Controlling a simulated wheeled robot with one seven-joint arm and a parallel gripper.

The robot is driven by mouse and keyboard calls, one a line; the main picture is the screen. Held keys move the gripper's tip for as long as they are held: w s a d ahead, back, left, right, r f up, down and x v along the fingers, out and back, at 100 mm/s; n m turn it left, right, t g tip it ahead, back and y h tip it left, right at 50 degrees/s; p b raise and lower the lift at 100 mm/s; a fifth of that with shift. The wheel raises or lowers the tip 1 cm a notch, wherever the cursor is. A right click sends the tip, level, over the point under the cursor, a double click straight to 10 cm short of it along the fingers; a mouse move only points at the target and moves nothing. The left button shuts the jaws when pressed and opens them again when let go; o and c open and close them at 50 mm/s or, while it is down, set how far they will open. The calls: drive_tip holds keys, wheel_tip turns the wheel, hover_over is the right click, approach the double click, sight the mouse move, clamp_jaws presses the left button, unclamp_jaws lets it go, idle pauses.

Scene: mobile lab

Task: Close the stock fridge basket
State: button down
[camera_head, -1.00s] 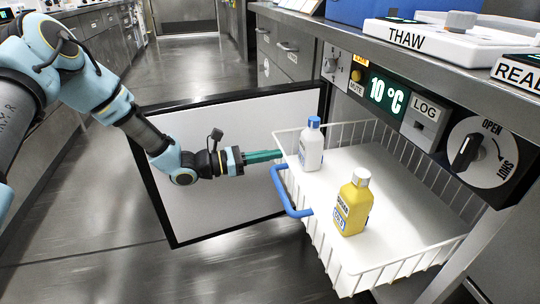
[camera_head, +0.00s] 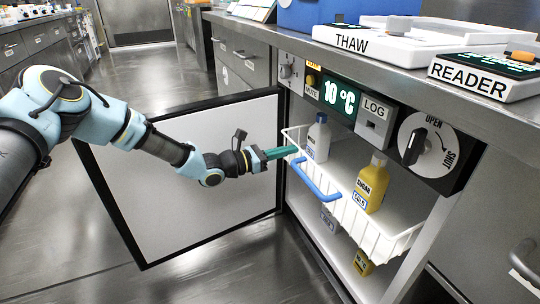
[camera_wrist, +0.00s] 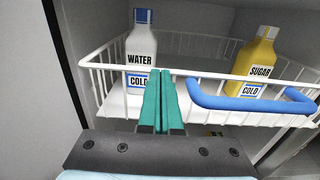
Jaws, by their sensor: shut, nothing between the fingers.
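The white wire basket (camera_head: 398,238) with a blue handle (camera_head: 316,182) is mostly inside the stock fridge, its front edge near the opening. It holds a white water bottle (camera_head: 318,140) and a yellow sugar bottle (camera_head: 371,183), both upright. My gripper (camera_head: 293,151) is shut and empty, its green fingertips at the basket's front left rim, left of the handle. In the wrist view the shut fingers (camera_wrist: 161,76) overlap the front rim in front of the water bottle; I cannot tell whether they touch it.
The fridge door (camera_head: 190,175) stands wide open on the left, behind my arm. A lower shelf holds more bottles (camera_head: 362,262). The control panel with a dial (camera_head: 428,145) and a 10 °C display (camera_head: 340,98) is above the opening. The floor in front is clear.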

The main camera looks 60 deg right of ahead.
drive_tip(key=b+x, duration=0.2)
drive_tip(key=x, duration=1)
drive_tip(key=shift+s+d, duration=0.2)
drive_tip(key=shift+d, duration=0.15)
drive_tip(key=shift+s+d+r+b, duration=0.1)
drive_tip(key=shift+s+d+b, duration=0.05)
drive_tip(key=shift+d+b, duration=0.15)
drive_tip(key=shift+s+r, duration=0.1)
drive_tip(key=shift+r, duration=0.05)
